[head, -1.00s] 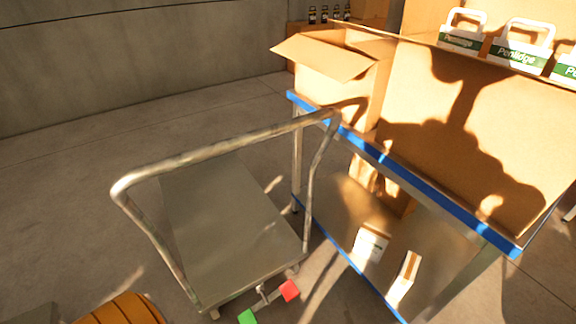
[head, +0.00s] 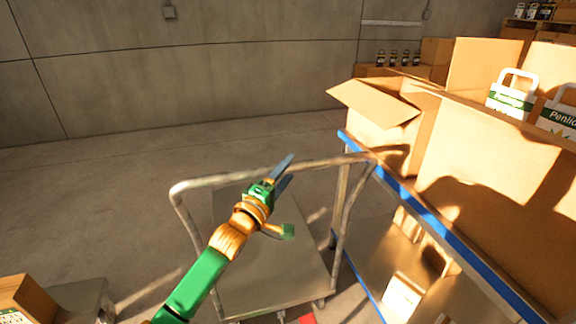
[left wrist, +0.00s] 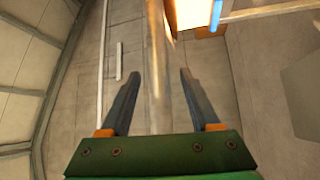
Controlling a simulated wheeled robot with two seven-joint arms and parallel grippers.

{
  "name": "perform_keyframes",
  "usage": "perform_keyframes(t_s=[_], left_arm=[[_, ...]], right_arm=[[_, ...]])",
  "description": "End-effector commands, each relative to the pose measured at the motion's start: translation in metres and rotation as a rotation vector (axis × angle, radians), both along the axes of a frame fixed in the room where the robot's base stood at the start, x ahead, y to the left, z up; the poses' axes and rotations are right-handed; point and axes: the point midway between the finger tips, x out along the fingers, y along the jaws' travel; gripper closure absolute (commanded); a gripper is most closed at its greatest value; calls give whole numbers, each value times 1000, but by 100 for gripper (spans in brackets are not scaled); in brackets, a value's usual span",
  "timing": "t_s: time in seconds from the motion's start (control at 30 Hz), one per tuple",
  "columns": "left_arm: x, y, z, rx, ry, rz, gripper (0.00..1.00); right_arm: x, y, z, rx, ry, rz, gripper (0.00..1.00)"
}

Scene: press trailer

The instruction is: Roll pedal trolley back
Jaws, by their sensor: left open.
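The pedal trolley (head: 265,275) has a flat grey deck and a bent metal tube handle (head: 215,182) on the side nearer me. A red pedal (head: 307,319) just shows at the bottom edge; the green pedal is not visible. My left gripper (head: 289,167) is open at the handle's top bar. In the left wrist view the blurred bar (left wrist: 157,60) runs between the two spread fingers (left wrist: 155,85), not visibly clamped. The arm hides part of the handle and deck. My right gripper is not in view.
A blue-edged table (head: 428,215) with an open carton (head: 385,125) and white-green packs (head: 511,97) stands close on the trolley's right. A cart with a box (head: 25,298) is at lower left. Floor (head: 120,190) is free behind and left, up to a concrete wall.

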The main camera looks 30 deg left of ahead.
Motion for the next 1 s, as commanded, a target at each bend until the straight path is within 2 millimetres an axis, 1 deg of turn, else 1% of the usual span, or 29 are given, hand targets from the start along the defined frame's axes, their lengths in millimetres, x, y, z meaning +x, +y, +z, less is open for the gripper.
perform_keyframes(t_s=[0.03,0.1,0.2,0.47,0.5,0.57,0.6,0.7,1.0], left_arm=[[7,1,3,0,-1,1,37],[16,1,3,1,0,1,37],[22,1,3,1,0,0,37],[24,1,2,2,1,0,37],[24,1,2,2,2,1,48],[24,1,2,2,2,1,64],[24,1,2,2,2,1,75],[24,1,2,2,2,1,100],[24,1,1,2,3,0,100]], right_arm=[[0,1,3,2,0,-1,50],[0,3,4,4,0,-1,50],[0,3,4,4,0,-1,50],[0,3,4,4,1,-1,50],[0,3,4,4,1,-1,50],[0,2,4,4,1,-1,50],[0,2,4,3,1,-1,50],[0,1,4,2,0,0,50],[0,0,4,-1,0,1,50]])
